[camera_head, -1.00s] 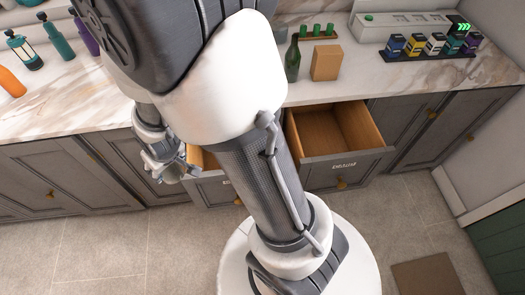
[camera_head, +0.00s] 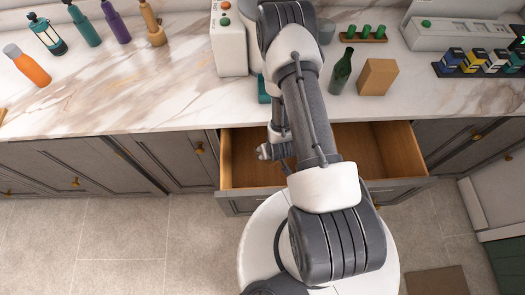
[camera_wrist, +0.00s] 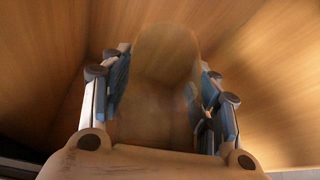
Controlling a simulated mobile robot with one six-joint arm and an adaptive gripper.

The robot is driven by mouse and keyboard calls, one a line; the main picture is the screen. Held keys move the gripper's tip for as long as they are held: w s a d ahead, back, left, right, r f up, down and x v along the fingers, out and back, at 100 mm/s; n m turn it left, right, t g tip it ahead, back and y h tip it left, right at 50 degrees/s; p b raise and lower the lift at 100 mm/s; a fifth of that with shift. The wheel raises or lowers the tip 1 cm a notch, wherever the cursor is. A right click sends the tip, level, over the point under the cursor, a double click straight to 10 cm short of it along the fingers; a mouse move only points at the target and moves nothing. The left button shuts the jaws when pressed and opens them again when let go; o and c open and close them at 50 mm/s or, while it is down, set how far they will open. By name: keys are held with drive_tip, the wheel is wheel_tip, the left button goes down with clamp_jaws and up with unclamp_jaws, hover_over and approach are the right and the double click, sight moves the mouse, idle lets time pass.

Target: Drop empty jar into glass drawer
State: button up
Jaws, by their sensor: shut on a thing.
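A clear, see-through empty jar (camera_wrist: 166,42) stands out faintly between the blue-padded fingers of my gripper (camera_wrist: 165,75) in the wrist view. My gripper is shut on it. In the head view my gripper (camera_head: 272,151) is at the mouth of the left open drawer (camera_head: 237,152), a wooden-lined drawer with a grey front. The wrist view shows bare wooden walls around the jar. I cannot tell how far the jar is above the drawer floor. My arm hides part of the drawer and its label, and the jar cannot be made out in the head view.
Another open wooden drawer area (camera_head: 390,145) shows right of my arm; my arm hides the divide. On the marble counter (camera_head: 130,95) are a green bottle (camera_head: 341,72), a brown box (camera_head: 377,77), several coloured bottles and a white machine (camera_head: 229,45). Closed cabinets flank the drawers.

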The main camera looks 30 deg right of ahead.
drive_tip(key=f+b, duration=0.3)
drive_tip(key=f, duration=1)
drive_tip(key=shift+s+f, duration=0.2)
drive_tip(key=shift+w+f+b, duration=0.15)
drive_tip(key=shift+f+b, duration=0.25)
drive_tip(key=shift+f, duration=0.3)
drive_tip(key=w, duration=0.3)
drive_tip(key=shift+d+r, duration=0.3)
drive_tip(key=shift+w+d, duration=0.1)
drive_tip(key=shift+w, duration=0.6)
drive_tip(key=shift+w+d+f+b, duration=0.1)
drive_tip(key=shift+w+f+b, duration=0.15)
drive_tip(key=shift+w, duration=0.3)
drive_tip(key=shift+w+d+f+b, duration=0.1)
drive_tip(key=shift+w+d+b, duration=0.1)
drive_tip(key=shift+w, duration=0.4)
drive_tip(key=shift+w+d+f+b, duration=0.1)
drive_tip(key=shift+w+f+b, duration=0.15)
drive_tip(key=shift+w, duration=0.3)
drive_tip(key=shift+a+f+b, duration=0.1)
drive_tip(key=shift+f+b, duration=0.5)
drive_tip(key=shift+b, duration=0.1)
drive_tip(key=o, duration=1.2)
drive_tip(key=shift+r, duration=0.2)
